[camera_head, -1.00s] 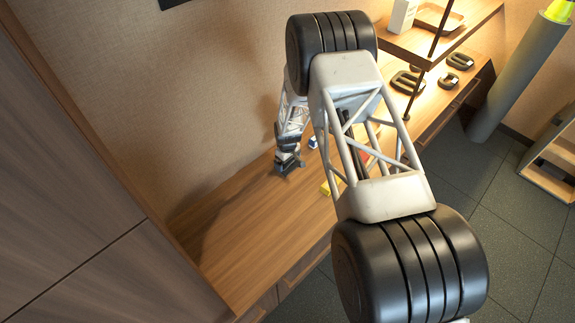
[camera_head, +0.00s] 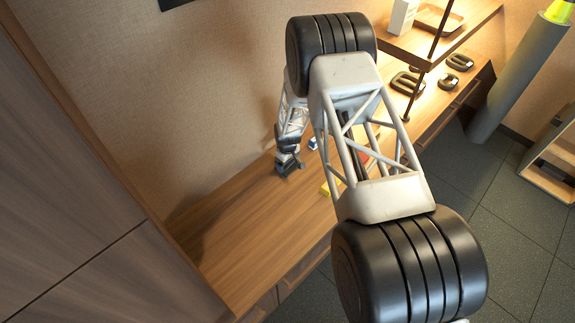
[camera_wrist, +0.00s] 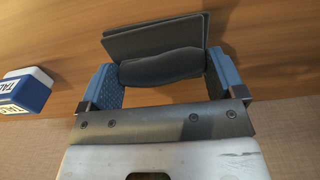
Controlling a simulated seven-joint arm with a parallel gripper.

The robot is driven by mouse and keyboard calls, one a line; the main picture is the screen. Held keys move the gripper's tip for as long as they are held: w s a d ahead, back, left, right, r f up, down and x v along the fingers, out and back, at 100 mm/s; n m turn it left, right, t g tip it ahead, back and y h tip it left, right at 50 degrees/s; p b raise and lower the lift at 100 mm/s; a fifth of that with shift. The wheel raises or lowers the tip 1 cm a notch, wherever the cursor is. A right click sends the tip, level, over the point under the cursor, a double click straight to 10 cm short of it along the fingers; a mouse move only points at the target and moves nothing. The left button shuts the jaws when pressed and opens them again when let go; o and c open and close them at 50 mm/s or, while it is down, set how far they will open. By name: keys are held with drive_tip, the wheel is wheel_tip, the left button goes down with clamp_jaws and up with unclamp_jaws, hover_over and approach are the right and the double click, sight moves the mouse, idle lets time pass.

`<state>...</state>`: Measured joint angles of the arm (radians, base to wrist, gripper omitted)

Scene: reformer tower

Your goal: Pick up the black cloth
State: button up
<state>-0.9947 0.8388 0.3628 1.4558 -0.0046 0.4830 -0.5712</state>
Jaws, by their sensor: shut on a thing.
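The black cloth (camera_wrist: 160,65) is in the wrist view, a dark folded piece with a rolled near edge and a flat part beyond it. My gripper (camera_wrist: 160,80) has its two blue fingers at either end of the roll, and it is shut on the cloth. In the head view my gripper (camera_head: 288,166) is small, close over the wooden counter near the wall. The cloth cannot be made out clearly there. I cannot tell whether the cloth still touches the counter.
A blue and white box (camera_wrist: 25,90) lies left of my gripper in the wrist view. The wooden counter (camera_head: 255,225) is bare toward the front left. A yellow item (camera_head: 325,188) lies right of my gripper. Black handled objects (camera_head: 408,82) and a shelf (camera_head: 425,45) are farther right.

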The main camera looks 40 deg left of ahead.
drive_tip(key=shift+r, duration=0.1)
drive_tip(key=shift+r, duration=1.4)
drive_tip(key=shift+s+d+r, duration=0.15)
drive_tip(key=shift+d+r, duration=0.05)
drive_tip(key=shift+r, duration=0.15)
drive_tip(key=s+d, duration=0.3)
drive_tip(key=d, duration=0.1)
drive_tip(key=s+d+r, duration=0.1)
drive_tip(key=s+d, duration=0.1)
drive_tip(key=d, duration=0.2)
drive_tip(key=s+d, duration=0.3)
drive_tip(key=d, duration=0.2)
drive_tip(key=shift+s+r, duration=0.15)
drive_tip(key=shift+s, duration=0.2)
